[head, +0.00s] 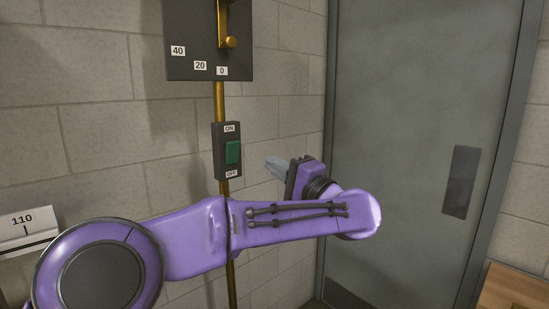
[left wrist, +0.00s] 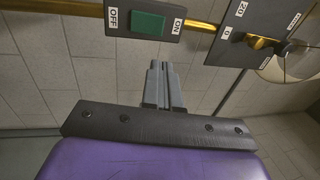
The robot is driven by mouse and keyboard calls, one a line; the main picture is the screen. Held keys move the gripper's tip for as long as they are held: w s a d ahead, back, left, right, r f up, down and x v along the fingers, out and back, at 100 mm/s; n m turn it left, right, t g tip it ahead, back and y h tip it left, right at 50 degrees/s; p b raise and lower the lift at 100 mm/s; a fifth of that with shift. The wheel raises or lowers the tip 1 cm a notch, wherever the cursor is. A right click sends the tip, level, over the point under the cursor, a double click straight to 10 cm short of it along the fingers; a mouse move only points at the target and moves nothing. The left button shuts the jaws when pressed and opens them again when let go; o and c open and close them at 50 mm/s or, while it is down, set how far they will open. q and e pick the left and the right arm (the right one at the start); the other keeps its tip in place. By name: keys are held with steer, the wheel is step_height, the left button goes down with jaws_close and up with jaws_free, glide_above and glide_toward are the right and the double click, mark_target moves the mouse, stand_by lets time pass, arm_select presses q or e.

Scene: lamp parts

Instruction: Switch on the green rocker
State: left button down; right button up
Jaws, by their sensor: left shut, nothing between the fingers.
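The green rocker (head: 233,152) is set in a dark switch box (head: 219,165) on the wall, with an ON label above it and an OFF label below. In the left wrist view the green rocker (left wrist: 147,23) is near the top, with OFF on its left and ON on its right. My left gripper (head: 268,163) is shut and empty, to the right of the switch box and apart from it. In the left wrist view its closed fingers (left wrist: 157,66) point toward the rocker, with a gap between. I cannot tell which way the rocker is tilted. My right gripper is out of view.
A dark panel (head: 188,40) with a brass lever (head: 230,41) and labels 40, 20 and 0 hangs above the switch. A brass pipe (head: 219,104) runs along the wall. A grey door (head: 410,120) stands at right.

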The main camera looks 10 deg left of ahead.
mark_target(240, 142)
arm_select(q)
steer(key=p+x, duration=0.5)
steer(key=x, duration=0.5)
steer(key=shift+w+a+r+p, duration=0.1)
steer(key=shift+a+r+p, duration=0.1)
steer(key=shift+a+p, duration=0.2)
